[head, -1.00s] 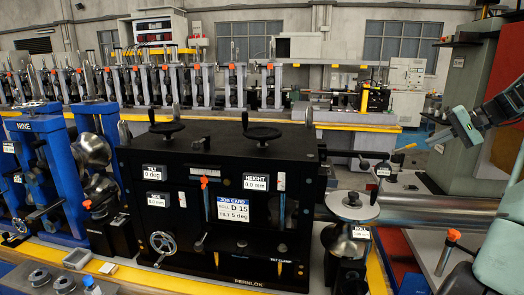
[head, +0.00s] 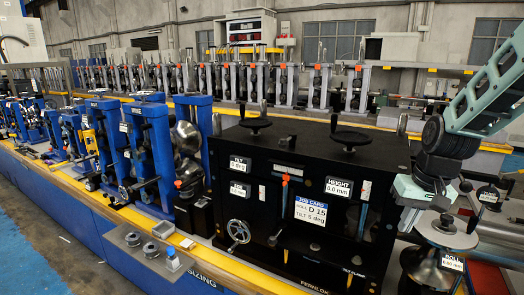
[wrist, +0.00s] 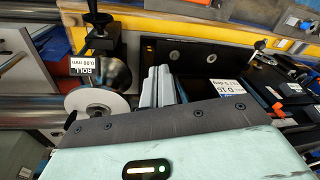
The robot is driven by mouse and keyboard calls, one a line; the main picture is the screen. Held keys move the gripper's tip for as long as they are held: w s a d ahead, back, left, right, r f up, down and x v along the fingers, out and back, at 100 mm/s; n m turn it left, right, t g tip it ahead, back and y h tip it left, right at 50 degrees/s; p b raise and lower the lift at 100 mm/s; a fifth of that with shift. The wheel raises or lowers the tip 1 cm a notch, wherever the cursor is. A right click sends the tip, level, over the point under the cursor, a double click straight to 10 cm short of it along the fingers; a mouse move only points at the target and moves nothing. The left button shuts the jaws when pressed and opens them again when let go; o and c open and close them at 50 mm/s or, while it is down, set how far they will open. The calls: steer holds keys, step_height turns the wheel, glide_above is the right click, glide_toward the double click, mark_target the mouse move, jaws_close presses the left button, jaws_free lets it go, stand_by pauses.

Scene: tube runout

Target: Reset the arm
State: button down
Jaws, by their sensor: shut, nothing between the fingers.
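My gripper (wrist: 160,86) shows in the wrist view as two pale fingers side by side, closed with nothing held. In the head view my gripper (head: 408,215) hangs below my green arm at the right end of the black roll stand (head: 330,240). It is left of the round metal roll with a pale disc top (head: 447,232). That disc (wrist: 98,104) also shows in the wrist view, left of the fingers, by a ROLL label reading 0.00 mm. The black stand carries TILT and HEIGHT labels and a job card (head: 311,212) reading D 15, tilt 5 deg.
Blue roll stands (head: 150,150) line the bench to the left. Two black handwheels (head: 349,138) stand up from the black stand's top. A yellow bench edge (head: 195,248) runs along the front. Clear blue floor (head: 35,255) lies at the lower left.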

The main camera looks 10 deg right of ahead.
steer(key=s+a+f+n+g+b, duration=0.1)
steer(key=s+a+n, duration=0.4)
steer(key=s+a, duration=0.5)
steer(key=s+a+n+b, duration=0.1)
steer(key=s+a+n, duration=0.5)
steer(key=a, duration=1)
steer(key=s, duration=0.3)
steer(key=shift+s+a+f+g, duration=0.25)
steer(key=shift+s+f+g, duration=0.15)
